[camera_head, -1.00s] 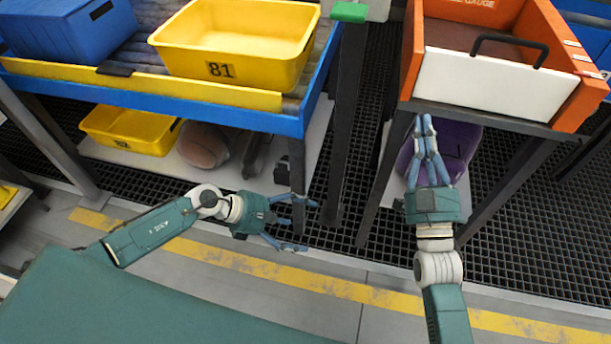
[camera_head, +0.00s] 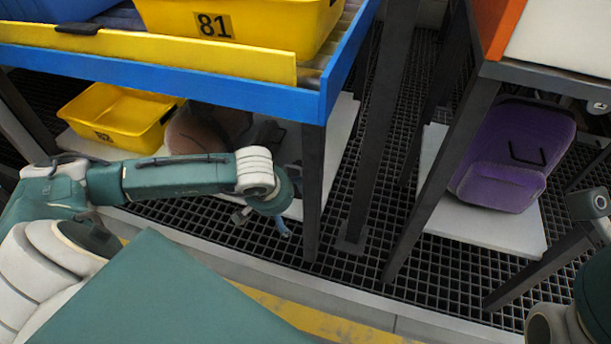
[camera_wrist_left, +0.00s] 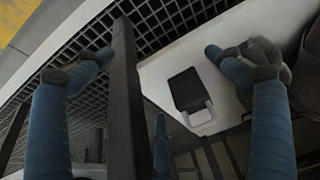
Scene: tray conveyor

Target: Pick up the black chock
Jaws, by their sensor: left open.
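A black, flat-looking block with a light grey loop at one end, which I take for the black chock (camera_wrist_left: 186,90), lies on the white lower shelf (camera_wrist_left: 226,28) in the left wrist view. In the head view my left arm hides much of that shelf, and I cannot make the chock out surely. My left gripper (camera_wrist_left: 155,57) is open and empty. Its fingers are spread, with a dark post (camera_wrist_left: 125,100) between them and the chock beyond, nearer the right finger. In the head view the left gripper (camera_head: 262,224) is low beside the shelf's front, largely hidden by its wrist.
The conveyor's blue edge (camera_head: 200,91) overhangs the shelf, and a dark leg (camera_head: 313,190) stands at its corner. A yellow bin (camera_head: 122,118) and a brownish rounded object (camera_head: 190,130) sit beneath. A purple case (camera_head: 510,150) rests on the right shelf.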

